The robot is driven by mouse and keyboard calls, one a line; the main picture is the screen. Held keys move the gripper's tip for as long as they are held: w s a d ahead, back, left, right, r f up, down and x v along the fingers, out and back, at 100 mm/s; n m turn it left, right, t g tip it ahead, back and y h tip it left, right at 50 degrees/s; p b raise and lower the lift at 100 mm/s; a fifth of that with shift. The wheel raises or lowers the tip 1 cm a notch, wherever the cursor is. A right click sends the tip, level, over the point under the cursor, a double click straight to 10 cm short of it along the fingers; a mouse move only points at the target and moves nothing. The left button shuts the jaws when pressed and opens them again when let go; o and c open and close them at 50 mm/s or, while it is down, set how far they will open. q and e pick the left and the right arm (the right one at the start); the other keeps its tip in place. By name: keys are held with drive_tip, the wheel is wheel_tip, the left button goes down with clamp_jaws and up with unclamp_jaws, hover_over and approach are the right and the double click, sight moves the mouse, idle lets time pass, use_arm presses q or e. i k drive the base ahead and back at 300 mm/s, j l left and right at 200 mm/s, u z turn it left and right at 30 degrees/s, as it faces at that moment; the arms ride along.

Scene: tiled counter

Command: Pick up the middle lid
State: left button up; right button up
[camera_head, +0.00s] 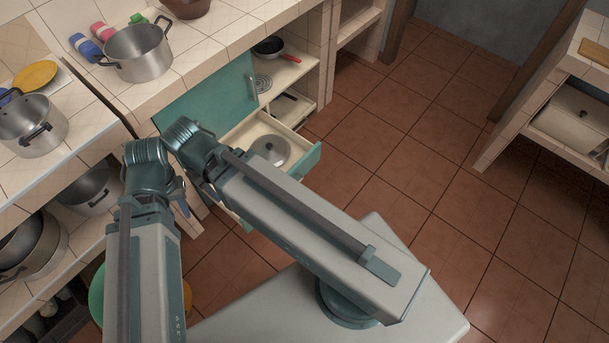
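A round silver lid (270,149) with a dark knob lies in the open pale drawer (300,146), which has a teal front. It is the only lid I see clearly in the drawer. My arm links cover the drawer's near side, so I cannot tell whether other lids lie there. My folded arm stands between the camera and the drawer's left part. I cannot make out the fingers of my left gripper. My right gripper is not in view.
A teal cabinet door (212,96) stands left of the drawer. A dark pan (270,47) with a red handle sits on the shelf above. Pots stand on the tiled counter, including a steel pot (139,54). The tiled floor (480,190) at right is clear.

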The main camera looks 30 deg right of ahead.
sight(270, 148)
drive_tip(key=z, duration=1)
